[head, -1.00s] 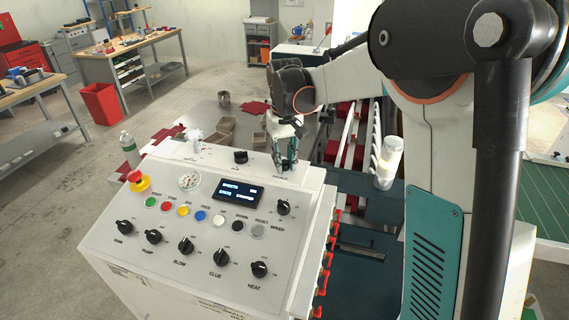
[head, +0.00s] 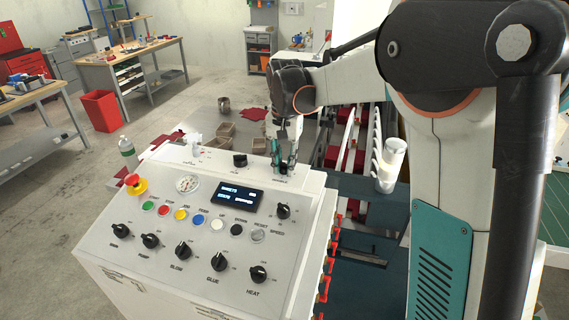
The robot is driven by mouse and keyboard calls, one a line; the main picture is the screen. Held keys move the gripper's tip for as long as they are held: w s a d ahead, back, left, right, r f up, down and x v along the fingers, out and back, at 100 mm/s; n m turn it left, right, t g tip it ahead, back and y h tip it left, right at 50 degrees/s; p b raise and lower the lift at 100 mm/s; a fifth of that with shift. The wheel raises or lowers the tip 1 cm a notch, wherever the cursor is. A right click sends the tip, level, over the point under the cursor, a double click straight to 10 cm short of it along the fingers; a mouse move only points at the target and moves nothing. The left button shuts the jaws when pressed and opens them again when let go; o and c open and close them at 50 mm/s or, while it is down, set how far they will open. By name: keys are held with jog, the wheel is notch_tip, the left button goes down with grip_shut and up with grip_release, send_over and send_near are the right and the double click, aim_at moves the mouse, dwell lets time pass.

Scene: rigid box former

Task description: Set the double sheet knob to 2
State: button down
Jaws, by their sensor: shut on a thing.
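My gripper (head: 284,167) points down at the right end of the raised back ledge of the white control panel (head: 310,181). Its fingers are shut around a small knob there, which they almost wholly hide. This appears to be the double sheet knob, but its label and pointer setting are too small and covered to read. Another black knob (head: 240,160) stands free on the same ledge, to the left of my gripper.
The sloping panel front has a red emergency stop (head: 136,185), a gauge (head: 187,184), a display (head: 239,197), coloured buttons and several black knobs (head: 258,274). A white container (head: 390,160) stands right of the panel.

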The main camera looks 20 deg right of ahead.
aim_at(284, 163)
dwell(0.3)
jog(key=c, duration=1.4)
grip_release()
jog(key=shift+o, duration=0.2)
jog(key=shift+r, duration=0.1)
notch_tip(284, 163, up, 12)
